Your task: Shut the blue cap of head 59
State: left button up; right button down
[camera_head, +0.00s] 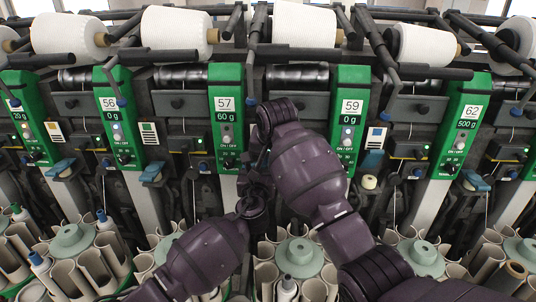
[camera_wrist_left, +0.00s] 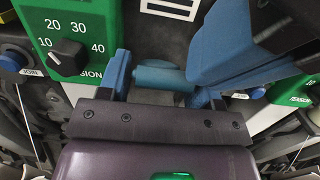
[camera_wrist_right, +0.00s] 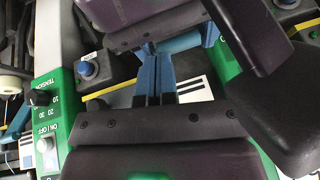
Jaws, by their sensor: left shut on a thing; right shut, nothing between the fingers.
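The green panel of head 59 (camera_head: 351,107) stands right of centre in the head view. A blue cap (camera_head: 373,160) just right of its lower part looks raised, taller than the flatter caps of other heads. My left gripper (camera_head: 254,190) and right gripper (camera_head: 257,160) are close together by head 57, left of head 59. In the left wrist view the left gripper (camera_wrist_left: 160,92) has its blue fingers apart on a blue rounded piece (camera_wrist_left: 160,75); I cannot tell what it belongs to. In the right wrist view my right gripper (camera_wrist_right: 155,80) is shut and empty.
Head 57's panel (camera_head: 226,112) stands behind the grippers, with head 56 (camera_head: 113,118) to the left and head 62 (camera_head: 466,122) to the right. White yarn cones (camera_head: 304,25) line the top. Tube magazines (camera_head: 299,257) crowd the bottom. My right arm covers the space between heads 57 and 59.

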pick_arm(q)
jog(key=shift+r, duration=0.1)
pick_arm(e)
jog(key=shift+s+f, duration=0.25)
jog(key=shift+f, duration=0.3)
pick_arm(q)
jog(key=o, duration=1)
jog(key=shift+r, duration=0.2)
pick_arm(e)
jog(key=shift+a, duration=0.1)
pick_arm(q)
jog(key=shift+d, duration=0.1)
jog(key=shift+s+f, duration=0.1)
jog(key=shift+s, duration=0.5)
jog(key=s, duration=0.2)
jog(key=s+f, duration=0.1)
jog(key=s, duration=0.4)
jog(key=shift+f, duration=0.3)
pick_arm(e)
jog(key=shift+w+r, duration=0.1)
jog(key=shift+r, duration=0.2)
